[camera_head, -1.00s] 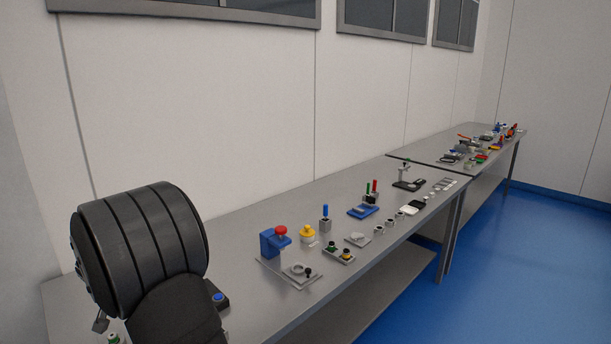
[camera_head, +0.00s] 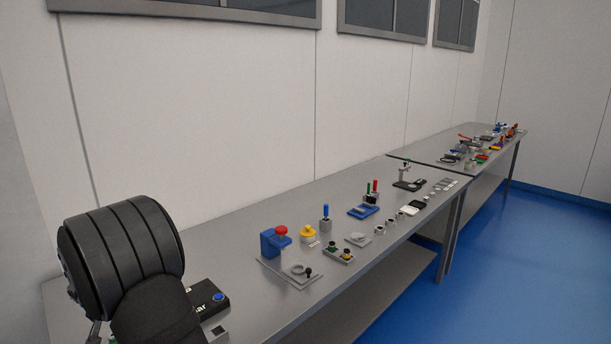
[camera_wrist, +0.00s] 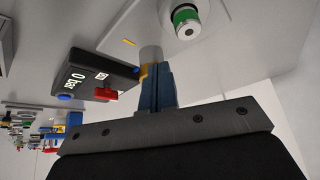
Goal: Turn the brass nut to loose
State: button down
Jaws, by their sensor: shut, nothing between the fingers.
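In the wrist view my gripper (camera_wrist: 157,72) shows as blue fingers pressed together under a dark bar. It is shut and empty. A small yellow, brass-like patch (camera_wrist: 142,72) shows at the left side of the fingertips. It may be the brass nut, but the fingers hide most of it and I cannot tell whether they touch it. A grey cylinder (camera_wrist: 150,53) stands just beyond the fingertips. No loose or tight marking is readable. In the head view my arm hides the gripper and the nut.
A black box reading "0 bar" (camera_wrist: 74,82) with a red part (camera_wrist: 105,95) lies left of the fingers. A green-ringed round fitting (camera_wrist: 187,16) is at the upper right. In the head view, a blue block with a red button (camera_head: 277,241) and several fixtures line the bench (camera_head: 240,227).

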jog(key=shift+f, duration=0.6)
jog(key=shift+w, duration=0.25)
jog(key=shift+d, duration=0.5)
dwell(0.3)
jog(key=shift+d, duration=0.25)
jog(key=shift+w+d, duration=0.25)
jog(key=shift+d, duration=0.2)
jog(key=shift+w+d, duration=0.15)
jog(key=shift+d, duration=0.05)
dwell(0.4)
jog(key=shift+s+d+r, duration=0.1)
jog(key=shift+s+d, duration=0.05)
jog(key=shift+s, duration=0.2)
jog(key=shift+r, duration=2.95)
